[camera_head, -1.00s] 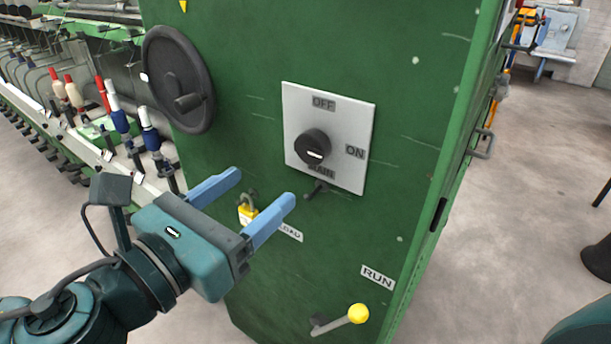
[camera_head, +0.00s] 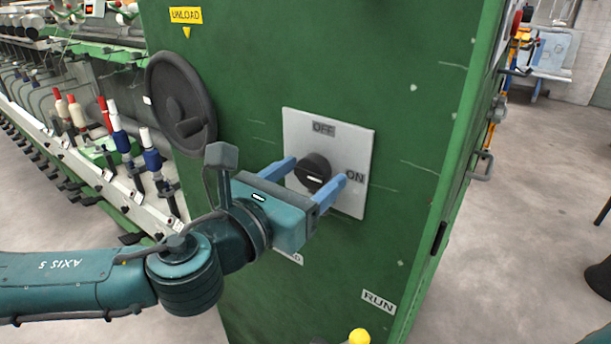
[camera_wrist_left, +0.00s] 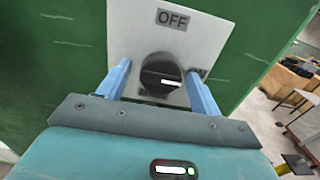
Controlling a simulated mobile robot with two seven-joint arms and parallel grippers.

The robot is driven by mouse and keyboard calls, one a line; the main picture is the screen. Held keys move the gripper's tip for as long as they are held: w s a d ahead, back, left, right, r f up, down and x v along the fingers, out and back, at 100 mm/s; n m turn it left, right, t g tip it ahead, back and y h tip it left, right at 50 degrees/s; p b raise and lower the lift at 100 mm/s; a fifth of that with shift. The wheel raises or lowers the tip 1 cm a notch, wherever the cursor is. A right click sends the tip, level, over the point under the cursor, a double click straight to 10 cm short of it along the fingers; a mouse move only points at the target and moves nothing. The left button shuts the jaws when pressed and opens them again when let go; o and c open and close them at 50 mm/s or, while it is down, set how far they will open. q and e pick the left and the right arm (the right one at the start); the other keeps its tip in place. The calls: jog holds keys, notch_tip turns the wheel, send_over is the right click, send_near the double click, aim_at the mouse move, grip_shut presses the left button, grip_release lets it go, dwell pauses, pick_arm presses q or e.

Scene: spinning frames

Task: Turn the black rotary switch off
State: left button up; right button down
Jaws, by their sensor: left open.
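The black rotary switch (camera_head: 313,172) sits on a light grey plate (camera_head: 352,139) on the green machine panel. The plate reads OFF at the top and ON at the right. The knob's white mark points toward ON. My left gripper (camera_head: 312,171) is open, with its blue fingers on either side of the knob. In the left wrist view the knob (camera_wrist_left: 160,76) shows between the two fingertips (camera_wrist_left: 160,75), with gaps on both sides. Whether a finger touches it cannot be told. My right gripper is not in view.
A black handwheel (camera_head: 181,104) is on the panel, left of the plate. A yellow-tipped lever (camera_head: 359,337) is low on the panel, under the RUN label (camera_head: 378,301). Spindles with bobbins (camera_head: 115,125) stand at the left.

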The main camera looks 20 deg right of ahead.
pick_arm(q)
jog(key=shift+c, duration=0.5)
jog(key=c, duration=0.9)
